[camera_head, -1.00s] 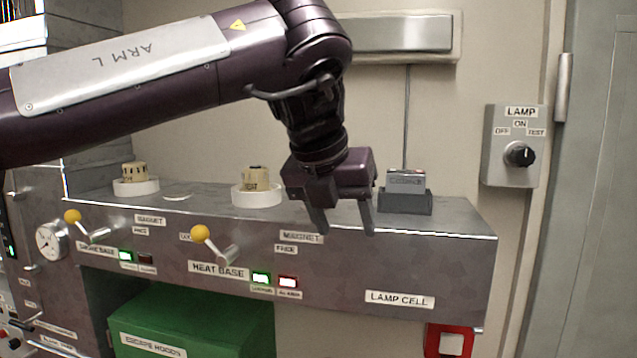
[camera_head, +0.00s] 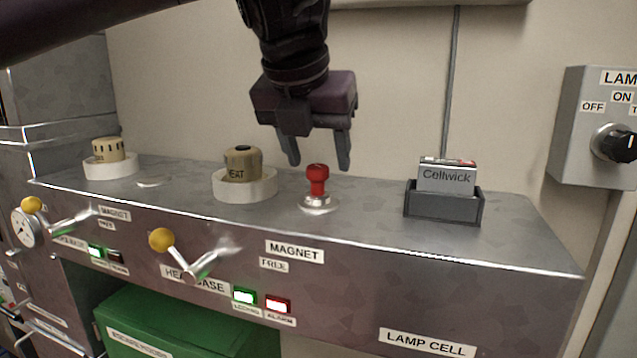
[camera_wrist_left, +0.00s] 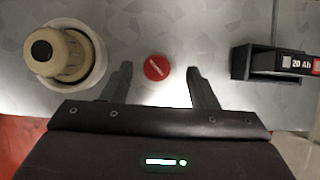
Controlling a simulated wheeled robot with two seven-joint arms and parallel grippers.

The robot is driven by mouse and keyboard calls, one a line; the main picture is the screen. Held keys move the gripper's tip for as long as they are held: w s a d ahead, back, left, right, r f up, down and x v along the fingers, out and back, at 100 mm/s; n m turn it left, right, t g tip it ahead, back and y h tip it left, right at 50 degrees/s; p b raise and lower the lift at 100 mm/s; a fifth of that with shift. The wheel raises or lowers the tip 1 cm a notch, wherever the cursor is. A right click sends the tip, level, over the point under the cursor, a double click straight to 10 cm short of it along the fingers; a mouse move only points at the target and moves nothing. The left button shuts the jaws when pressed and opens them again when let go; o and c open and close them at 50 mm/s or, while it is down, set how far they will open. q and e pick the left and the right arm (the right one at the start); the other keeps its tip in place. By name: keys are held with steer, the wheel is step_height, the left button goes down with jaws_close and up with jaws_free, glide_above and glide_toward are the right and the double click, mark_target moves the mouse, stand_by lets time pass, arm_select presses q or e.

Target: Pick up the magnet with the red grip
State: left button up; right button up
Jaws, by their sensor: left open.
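The magnet with the red grip (camera_head: 317,180) stands upright on a small round metal base on top of the metal cabinet, behind the MAGNET label. In the left wrist view its round red top (camera_wrist_left: 157,67) shows from above, between the two fingers and a little beyond their tips. My left gripper (camera_head: 319,164) is open and empty, pointing down just above the red grip. The fingers stand to either side of the grip and do not appear to touch it. My right gripper is not in view.
A beige HEAT knob in a white ring (camera_head: 245,189) stands left of the magnet. A Cellwick cell (camera_head: 447,178) sits in a dark holder (camera_head: 443,205) to the right. Yellow-knobbed levers (camera_head: 161,240) project from the cabinet front (camera_head: 350,285). The wall is close behind.

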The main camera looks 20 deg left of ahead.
mark_target(317, 166)
arm_select(q)
steer(key=x, duration=0.4)
steer(key=shift+a+f, duration=0.15)
steer(key=shift+a, duration=0.15)
steer(key=shift+w+f, duration=0.4)
steer(key=shift+w, duration=0.05)
steer(key=shift+s+d, duration=0.1)
steer(key=shift+s, duration=0.05)
steer(key=shift+s+r, duration=0.15)
steer(key=shift+c, duration=1.2)
steer(key=c, duration=0.7)
steer(key=shift+c, duration=0.8)
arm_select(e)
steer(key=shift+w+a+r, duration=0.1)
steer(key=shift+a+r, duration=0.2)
